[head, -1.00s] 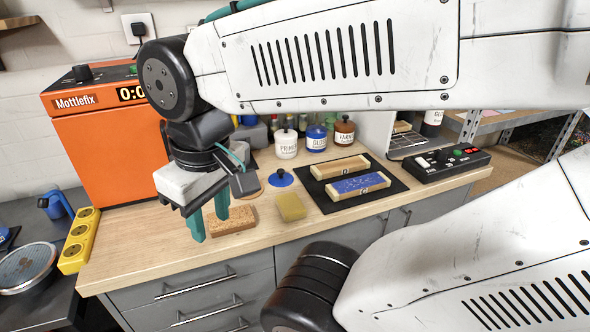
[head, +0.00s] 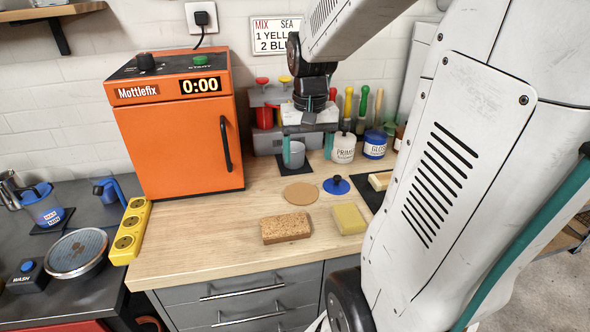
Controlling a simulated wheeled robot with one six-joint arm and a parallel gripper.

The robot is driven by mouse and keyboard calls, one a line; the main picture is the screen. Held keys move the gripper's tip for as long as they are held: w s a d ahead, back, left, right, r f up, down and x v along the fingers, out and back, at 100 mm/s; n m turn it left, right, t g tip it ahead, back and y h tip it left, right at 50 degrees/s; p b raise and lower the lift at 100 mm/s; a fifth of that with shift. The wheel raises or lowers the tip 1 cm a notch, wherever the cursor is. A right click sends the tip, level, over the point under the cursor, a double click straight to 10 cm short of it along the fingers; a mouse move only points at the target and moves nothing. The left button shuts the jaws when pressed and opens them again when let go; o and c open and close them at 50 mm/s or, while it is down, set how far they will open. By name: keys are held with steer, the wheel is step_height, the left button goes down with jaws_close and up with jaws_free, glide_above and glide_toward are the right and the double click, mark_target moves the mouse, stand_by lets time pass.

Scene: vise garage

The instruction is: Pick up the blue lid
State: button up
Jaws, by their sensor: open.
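The blue lid (head: 336,187), a flat disc with a dark knob on top, lies on the wooden worktop just right of a round tan disc (head: 300,193). My gripper (head: 307,150) is open, with its two teal fingers pointing down. It is farther back than the lid and a little to its left, apart from it. A grey cup (head: 295,155) on a dark square mat (head: 283,168) shows between the fingers, nearer the left one. I cannot tell whether a finger touches the cup.
White (head: 343,148) and blue-labelled (head: 375,146) jars stand behind the lid. A cork block (head: 286,228) and a yellow sponge (head: 349,218) lie in front. The orange oven (head: 178,140) stands at left. My arm covers the right side. The front left worktop is clear.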

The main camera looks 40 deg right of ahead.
mark_target(338, 177)
steer(key=d+f+m, duration=0.1)
steer(key=d+f, duration=0.1)
steer(key=d, duration=0.2)
steer(key=d+f+m, duration=0.1)
steer(key=d+f, duration=0.1)
steer(key=d, duration=0.2)
steer(key=d+f+m, duration=0.1)
steer(key=d+f, duration=0.1)
steer(key=d, duration=0.3)
steer(key=shift+w+d+f+m, duration=0.1)
steer(key=shift+f+m, duration=0.15)
steer(key=shift+m, duration=0.05)
step_height(338, 177, down, 7)
steer(key=shift+w, duration=0.1)
steer(key=shift+f, duration=0.6)
steer(key=c, duration=1.2)
